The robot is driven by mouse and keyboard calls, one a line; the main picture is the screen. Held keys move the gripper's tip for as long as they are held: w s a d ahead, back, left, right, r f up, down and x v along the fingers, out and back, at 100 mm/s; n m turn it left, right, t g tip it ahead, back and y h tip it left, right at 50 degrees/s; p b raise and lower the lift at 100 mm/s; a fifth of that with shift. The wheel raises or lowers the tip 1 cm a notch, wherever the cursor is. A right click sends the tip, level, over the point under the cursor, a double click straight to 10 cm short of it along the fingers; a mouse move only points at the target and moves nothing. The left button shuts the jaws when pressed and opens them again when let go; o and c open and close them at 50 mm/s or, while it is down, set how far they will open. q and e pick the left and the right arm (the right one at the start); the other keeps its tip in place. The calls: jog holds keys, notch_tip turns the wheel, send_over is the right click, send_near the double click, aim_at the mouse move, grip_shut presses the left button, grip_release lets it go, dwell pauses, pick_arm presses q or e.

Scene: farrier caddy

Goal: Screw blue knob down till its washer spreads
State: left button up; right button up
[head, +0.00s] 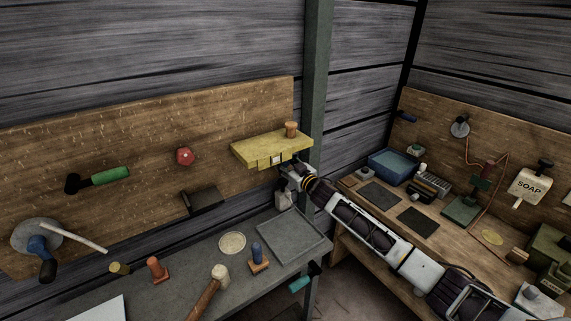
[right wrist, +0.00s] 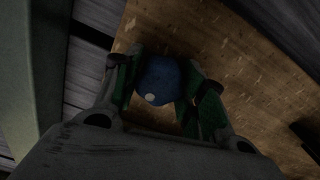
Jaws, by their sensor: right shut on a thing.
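In the right wrist view a round blue knob (right wrist: 160,82) with a small pale dot sits between the green-padded fingers of my right gripper (right wrist: 158,72). The gripper is shut on it. In the head view my right gripper (head: 288,169) is just below the front right of a yellow wall shelf (head: 252,153), and the knob cannot be made out there. No washer can be seen, so whether it is spread cannot be told. My left gripper is not in view.
An orange-brown cylinder (head: 291,129) stands on the shelf. A green post (head: 317,90) rises close to my right gripper. Below is a grey bench (head: 205,272) with a mallet (head: 207,290), a shallow tray (head: 292,238) and small pegs. A wooden bench with several items stands right.

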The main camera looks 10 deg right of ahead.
jog(key=m+p, duration=0.3)
jog(key=m, duration=0.2)
jog(key=shift+r+m, duration=0.1)
jog(key=shift+m, duration=0.6)
jog(key=shift+p, duration=0.35)
jog(key=shift+m+p, duration=0.45)
jog(key=shift+m, duration=0.35)
jog(key=shift+m+p, duration=0.4)
jog(key=shift+m, duration=2.8)
